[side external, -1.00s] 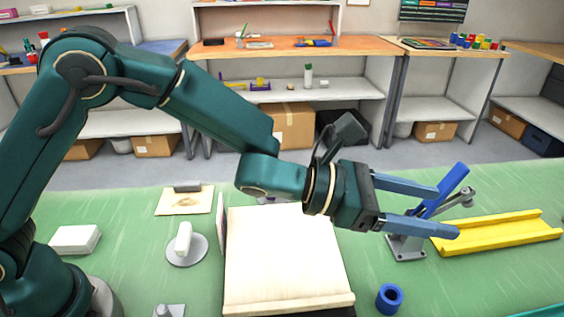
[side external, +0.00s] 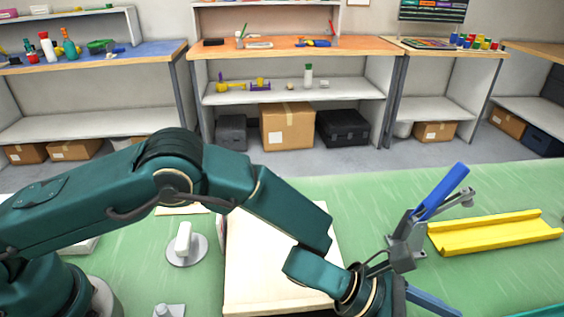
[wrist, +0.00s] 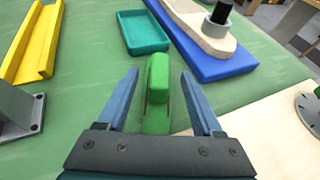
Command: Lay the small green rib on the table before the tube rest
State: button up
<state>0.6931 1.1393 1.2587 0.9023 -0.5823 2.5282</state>
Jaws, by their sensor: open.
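The small green rib (wrist: 157,90) stands between my open fingers in the wrist view, with a gap on each side. Its near end sits close to the edge of the pale board. My gripper (wrist: 160,73) is open and points down toward the rib. In the side view it is low at the bottom edge, with one blue finger showing and the rest cut off; the rib does not show there. The yellow trough (side external: 495,232), which looks like the tube rest, lies at the right on the green table. It also shows in the wrist view (wrist: 35,45).
A metal clamp with a raised blue lever (side external: 441,191) stands left of the trough. In the wrist view a teal tray (wrist: 143,45) and a blue board (wrist: 230,70) carrying a wooden piece lie beyond the rib. Green table is clear between trough and tray.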

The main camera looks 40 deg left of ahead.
jog(key=shift+w+d+f, duration=0.15)
jog(key=shift+d, duration=0.2)
grip_shut()
